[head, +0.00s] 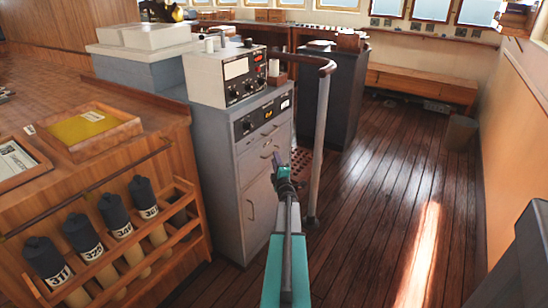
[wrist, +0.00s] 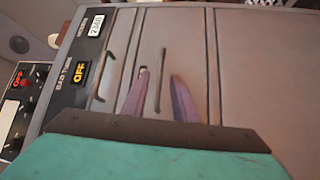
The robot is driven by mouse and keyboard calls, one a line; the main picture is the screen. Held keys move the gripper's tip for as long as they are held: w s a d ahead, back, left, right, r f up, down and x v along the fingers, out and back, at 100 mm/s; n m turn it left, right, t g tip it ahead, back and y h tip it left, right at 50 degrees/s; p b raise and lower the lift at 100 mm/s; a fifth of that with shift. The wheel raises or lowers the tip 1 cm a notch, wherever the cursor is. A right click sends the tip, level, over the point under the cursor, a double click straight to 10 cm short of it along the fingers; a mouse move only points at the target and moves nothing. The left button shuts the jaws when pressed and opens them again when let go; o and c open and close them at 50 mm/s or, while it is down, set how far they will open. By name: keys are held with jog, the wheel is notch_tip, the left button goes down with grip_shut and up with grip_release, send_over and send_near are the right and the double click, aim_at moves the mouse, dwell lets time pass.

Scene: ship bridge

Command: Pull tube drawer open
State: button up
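A grey cabinet (head: 222,160) has drawers with bar handles below a dark panel (head: 262,114). In the wrist view, one drawer handle (wrist: 103,76) lies beside the panel marked "BAD TUBE" and "OFF" (wrist: 78,72). A second drawer handle (wrist: 158,88) shows between my two fingers. I cannot read a label naming the tube drawer. My gripper (head: 278,157) is in front of the cabinet's upper drawers; it also shows in the wrist view (wrist: 160,75). Its fingers are apart, one on each side of the second handle, and hold nothing. The drawers look shut.
A grey instrument (head: 225,75) stands on the cabinet. A vertical rail post (head: 320,140) rises just right of my gripper. A wooden rack (head: 120,250) with several capped tubes (head: 85,235) is at left.

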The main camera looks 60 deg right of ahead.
jog(key=shift+x, duration=1.55)
grip_shut()
dwell(0.4)
